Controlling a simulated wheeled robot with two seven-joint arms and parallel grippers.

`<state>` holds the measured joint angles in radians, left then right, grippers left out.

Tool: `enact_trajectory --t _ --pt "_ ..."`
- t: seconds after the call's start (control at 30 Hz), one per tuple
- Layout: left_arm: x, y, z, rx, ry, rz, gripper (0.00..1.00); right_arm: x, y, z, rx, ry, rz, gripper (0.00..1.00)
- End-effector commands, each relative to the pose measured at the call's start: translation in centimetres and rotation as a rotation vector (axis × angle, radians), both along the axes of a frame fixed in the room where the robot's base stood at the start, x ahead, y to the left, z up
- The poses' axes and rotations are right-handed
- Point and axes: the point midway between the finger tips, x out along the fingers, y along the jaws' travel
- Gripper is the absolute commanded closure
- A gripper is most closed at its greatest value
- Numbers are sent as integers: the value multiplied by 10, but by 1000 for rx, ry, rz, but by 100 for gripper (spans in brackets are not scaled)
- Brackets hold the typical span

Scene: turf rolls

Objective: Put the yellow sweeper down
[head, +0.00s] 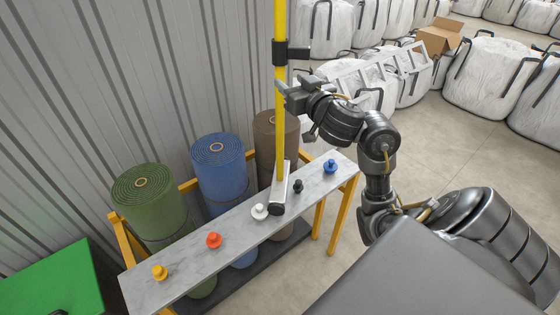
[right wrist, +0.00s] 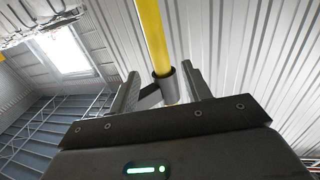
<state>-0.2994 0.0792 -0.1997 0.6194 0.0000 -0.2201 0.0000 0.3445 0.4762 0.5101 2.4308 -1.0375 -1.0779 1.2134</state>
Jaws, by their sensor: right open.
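The yellow sweeper (head: 281,120) stands nearly upright. Its long yellow pole carries a black collar (head: 293,53), and its pale head with a black end (head: 280,190) is at the grey shelf top, apparently resting on it. My right gripper (head: 286,95) is at the pole, below the collar. In the right wrist view the jaws (right wrist: 161,90) are open, with the yellow pole (right wrist: 153,35) and a dark sleeve on it showing between the fingers. Whether a finger touches the pole is unclear. My left gripper is not in view.
The grey shelf top (head: 230,235) on yellow legs carries several coloured knobs, including white (head: 259,211), black (head: 297,186) and blue (head: 330,166). Green (head: 143,190), blue (head: 218,165) and brown (head: 275,135) rolls stand behind it against the corrugated wall. White bags (head: 480,75) stand at the back right.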

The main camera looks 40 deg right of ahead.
Motion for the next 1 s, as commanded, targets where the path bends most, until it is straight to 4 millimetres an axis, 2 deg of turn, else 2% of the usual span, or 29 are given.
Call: enact_trajectory --t 0.13,0.43,0.7,0.8,1.0 --pt "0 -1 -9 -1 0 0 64 15 -2 -2 6 0 3 52" --pt "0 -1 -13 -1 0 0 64 24 -5 -1 5 1 3 52" --pt "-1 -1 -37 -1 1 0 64 59 -14 -2 6 1 4 52" --pt "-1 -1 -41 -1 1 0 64 67 -16 1 5 1 3 52" --pt "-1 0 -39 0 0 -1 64 69 -17 3 1 2 2 52"
